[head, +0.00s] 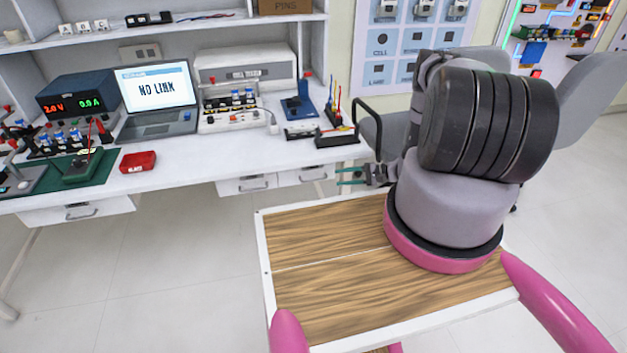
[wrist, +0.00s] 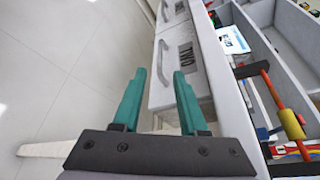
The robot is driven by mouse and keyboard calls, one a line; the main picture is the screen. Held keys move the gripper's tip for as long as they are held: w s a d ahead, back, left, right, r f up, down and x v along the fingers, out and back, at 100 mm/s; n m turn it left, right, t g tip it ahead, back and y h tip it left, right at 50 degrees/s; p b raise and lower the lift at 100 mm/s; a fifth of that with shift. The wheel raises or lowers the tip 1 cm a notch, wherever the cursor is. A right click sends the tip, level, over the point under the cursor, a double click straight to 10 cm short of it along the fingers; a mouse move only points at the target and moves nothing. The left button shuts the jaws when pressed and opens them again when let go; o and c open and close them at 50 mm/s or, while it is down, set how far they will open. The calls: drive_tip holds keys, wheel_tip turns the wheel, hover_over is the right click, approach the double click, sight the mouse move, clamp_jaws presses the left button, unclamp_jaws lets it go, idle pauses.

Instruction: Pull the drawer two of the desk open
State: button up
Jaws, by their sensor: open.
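The desk (head: 200,150) has several white drawers under its top. The drawer nearest my gripper (head: 303,175) shows in the wrist view (wrist: 199,76) with a sideways label that seems to read TWO. It looks shut. My gripper (head: 340,177) has two teal fingers, which also show in the wrist view (wrist: 158,74). They are open and empty, pointing at the drawer front from the right. In the head view the fingertips look apart from the handle (head: 314,179).
Other drawers are at middle (head: 247,186) and far left (head: 77,209). A laptop (head: 157,95), a red box (head: 138,161) and instruments stand on the desk. A grey chair (head: 390,135) is behind my arm. The floor before the desk is clear.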

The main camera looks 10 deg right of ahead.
sight(318, 179)
drive_tip(key=x, duration=0.9)
drive_tip(key=shift+a, duration=0.2)
drive_tip(key=shift+c, duration=0.4)
clamp_jaws()
idle(0.7)
